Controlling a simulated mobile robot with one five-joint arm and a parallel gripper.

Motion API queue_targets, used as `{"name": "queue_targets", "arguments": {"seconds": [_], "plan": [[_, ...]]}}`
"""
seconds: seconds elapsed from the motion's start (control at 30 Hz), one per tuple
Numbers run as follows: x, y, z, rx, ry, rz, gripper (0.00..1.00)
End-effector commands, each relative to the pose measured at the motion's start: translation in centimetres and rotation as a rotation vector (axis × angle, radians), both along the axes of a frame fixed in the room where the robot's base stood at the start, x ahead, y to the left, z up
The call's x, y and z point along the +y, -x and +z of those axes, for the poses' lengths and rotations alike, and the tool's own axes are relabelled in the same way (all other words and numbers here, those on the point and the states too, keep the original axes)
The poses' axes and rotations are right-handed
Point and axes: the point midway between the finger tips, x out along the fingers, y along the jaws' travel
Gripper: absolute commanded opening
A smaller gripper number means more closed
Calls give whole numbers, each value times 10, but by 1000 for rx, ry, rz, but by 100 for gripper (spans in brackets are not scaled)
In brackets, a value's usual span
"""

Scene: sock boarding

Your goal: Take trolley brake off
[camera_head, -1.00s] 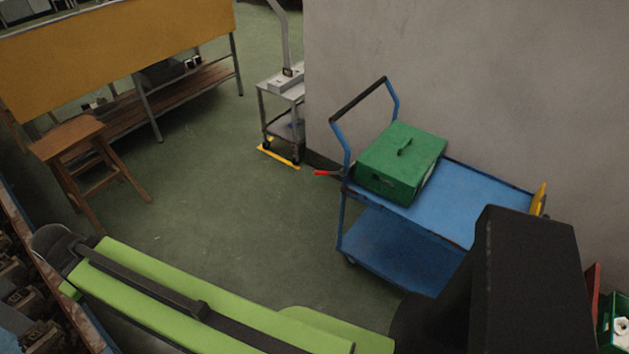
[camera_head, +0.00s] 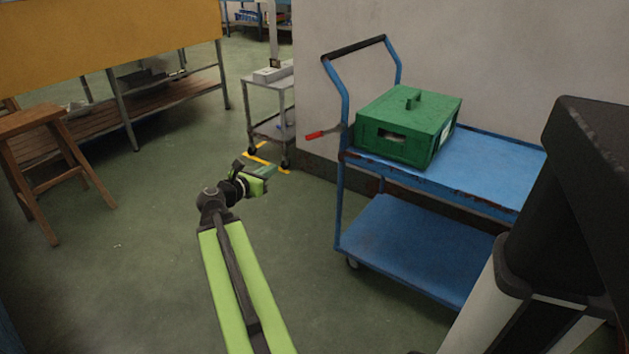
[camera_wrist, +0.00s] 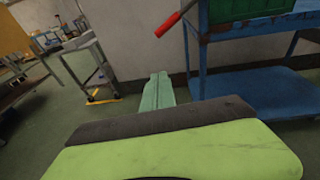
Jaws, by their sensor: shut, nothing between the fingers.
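The blue two-shelf trolley (camera_head: 400,225) stands against the grey wall at the right of the head view. Its brake lever has a red grip (camera_head: 322,134) and sticks out to the left at top-shelf height, below the handle. In the wrist view the red grip (camera_wrist: 168,25) shows at the top, beside the trolley (camera_wrist: 245,90). My gripper (camera_head: 270,171) is shut and empty, left of and lower in the picture than the lever, apart from it. In the wrist view its closed green fingers (camera_wrist: 157,92) point ahead, below the red grip.
A green box (camera_head: 408,125) sits on the trolley's top shelf. A small grey cart (camera_head: 268,95) stands behind my gripper by the wall corner. A wooden stool (camera_head: 50,165) and a yellow-fronted bench (camera_head: 110,40) are at left. The green floor between is free.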

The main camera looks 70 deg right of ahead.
Motion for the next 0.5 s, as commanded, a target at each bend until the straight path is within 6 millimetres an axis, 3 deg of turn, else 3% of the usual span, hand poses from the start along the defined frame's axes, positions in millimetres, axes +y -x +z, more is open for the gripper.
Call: {"name": "queue_targets", "arguments": {"seconds": [0.03, 0.2, 0.3, 0.5], "plan": [[-18, 21, -32, 116, 32, -5, 0], [-50, 62, -37, 435, 95, -9, 0], [-57, 72, -34, 517, 105, -13, 0], [-58, 73, -29, 539, 108, -12, 0]]}}
